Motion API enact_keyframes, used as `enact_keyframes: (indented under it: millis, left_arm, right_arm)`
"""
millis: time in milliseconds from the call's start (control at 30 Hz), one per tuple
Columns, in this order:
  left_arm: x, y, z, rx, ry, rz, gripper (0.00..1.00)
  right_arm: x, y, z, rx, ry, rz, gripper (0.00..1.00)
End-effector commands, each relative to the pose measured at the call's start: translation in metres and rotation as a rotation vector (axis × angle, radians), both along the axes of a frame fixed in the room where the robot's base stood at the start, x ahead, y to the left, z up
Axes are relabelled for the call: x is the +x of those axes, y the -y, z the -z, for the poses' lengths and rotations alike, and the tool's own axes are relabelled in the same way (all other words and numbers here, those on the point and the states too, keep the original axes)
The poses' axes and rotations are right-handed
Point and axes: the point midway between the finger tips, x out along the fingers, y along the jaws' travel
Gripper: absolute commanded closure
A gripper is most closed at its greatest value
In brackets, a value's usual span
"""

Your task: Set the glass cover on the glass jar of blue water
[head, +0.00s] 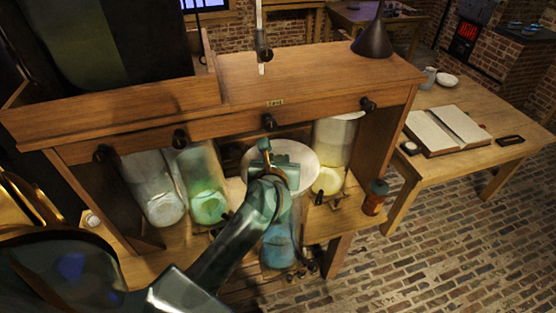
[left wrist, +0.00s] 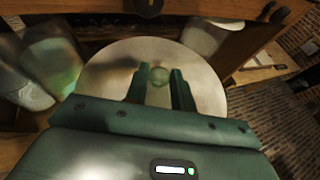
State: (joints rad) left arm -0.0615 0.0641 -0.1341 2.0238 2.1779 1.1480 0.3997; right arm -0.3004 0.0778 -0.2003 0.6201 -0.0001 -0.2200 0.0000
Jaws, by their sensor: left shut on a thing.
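The glass cover (head: 302,157) is a pale round disc with a small knob. My left gripper (head: 267,165) is shut on the knob from above. In the left wrist view the cover (left wrist: 108,76) spreads out beyond the fingers, with the round knob between their tips. The glass jar of blue water (head: 279,246) stands at the front of the wooden stand, below the cover in the head view. My forearm and the cover hide its upper part, so I cannot tell whether they touch. My right gripper is not in view.
A green jar (head: 207,197) and a whitish jar (head: 158,190) stand left of the cover. A pale yellow jar (head: 329,180) stands close on its right. The wooden shelf (head: 300,80) with dark knobs overhangs behind. A small brown bottle (head: 375,197) stands at the right end.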

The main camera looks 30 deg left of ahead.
Motion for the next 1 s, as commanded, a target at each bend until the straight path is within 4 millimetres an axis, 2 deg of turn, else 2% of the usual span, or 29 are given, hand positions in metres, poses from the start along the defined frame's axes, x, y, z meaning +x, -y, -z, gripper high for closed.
enact_keyframes:
  millis: [800,1000]
  left_arm:
    - [0.0,0.0,0.016,0.001,0.002,0.0,1.0]
    - [0.0,0.0,0.013,0.0,0.002,0.0,1.0]
  right_arm:
    - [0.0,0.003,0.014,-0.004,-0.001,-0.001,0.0]
    - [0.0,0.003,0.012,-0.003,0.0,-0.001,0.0]
